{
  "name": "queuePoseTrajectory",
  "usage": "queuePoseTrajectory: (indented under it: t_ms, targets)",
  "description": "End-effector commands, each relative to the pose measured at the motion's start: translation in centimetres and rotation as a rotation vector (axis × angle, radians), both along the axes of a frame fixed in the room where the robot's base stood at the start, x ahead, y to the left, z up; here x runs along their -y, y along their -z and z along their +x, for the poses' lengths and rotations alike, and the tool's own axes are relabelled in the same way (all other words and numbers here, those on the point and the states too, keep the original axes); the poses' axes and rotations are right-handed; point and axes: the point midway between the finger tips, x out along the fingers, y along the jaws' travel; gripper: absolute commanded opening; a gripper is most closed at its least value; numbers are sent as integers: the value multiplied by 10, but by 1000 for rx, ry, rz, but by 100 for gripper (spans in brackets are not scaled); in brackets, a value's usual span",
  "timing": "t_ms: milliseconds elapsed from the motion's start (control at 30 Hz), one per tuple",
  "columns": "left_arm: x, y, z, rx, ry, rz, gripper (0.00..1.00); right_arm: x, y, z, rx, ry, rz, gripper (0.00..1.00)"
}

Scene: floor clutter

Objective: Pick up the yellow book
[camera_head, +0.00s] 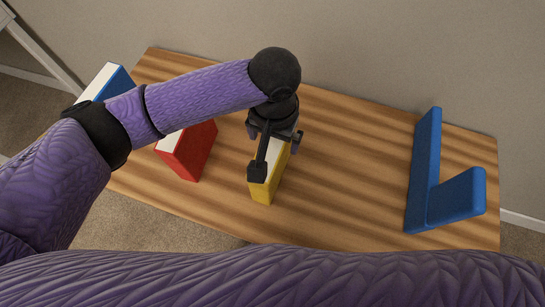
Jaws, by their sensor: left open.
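The yellow book (266,193) stands upright on the wooden table, its white page edge facing up. My left gripper (272,161) is over the top of the book, pointing down, with its jaws open. One dark finger shows in front of the book's near upper part. The other finger is mostly hidden by the gripper body, so I cannot tell whether either finger touches the book. The gripper and wrist cover the book's far upper part. My right gripper is not in view.
A red book (197,151) stands left of the yellow one, partly under my left arm. A blue book (117,83) is at the far left. A blue bookend-like stand (423,170) is on the right. The wooden table (345,160) is clear between the yellow book and the stand.

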Motion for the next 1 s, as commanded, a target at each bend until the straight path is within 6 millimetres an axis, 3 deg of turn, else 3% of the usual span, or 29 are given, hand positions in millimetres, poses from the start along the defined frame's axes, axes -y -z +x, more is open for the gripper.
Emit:
queuePoseTrajectory:
  t_ms: [100,200,400,467,867,900,1000]
  targets:
    - [-3,31,-2,-6,1,0,100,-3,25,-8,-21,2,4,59]
    - [-3,47,-2,-4,0,0,100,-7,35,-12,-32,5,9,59]
    - [-3,43,-1,2,0,-1,100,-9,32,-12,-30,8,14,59]
    - [-3,43,-1,2,0,-1,89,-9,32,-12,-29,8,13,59]
    - [-3,43,-2,1,0,-1,5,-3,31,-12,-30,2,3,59]
    - [-3,43,-2,1,0,-1,0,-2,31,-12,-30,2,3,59]
    - [-3,43,-2,1,0,-1,0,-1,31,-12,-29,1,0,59]
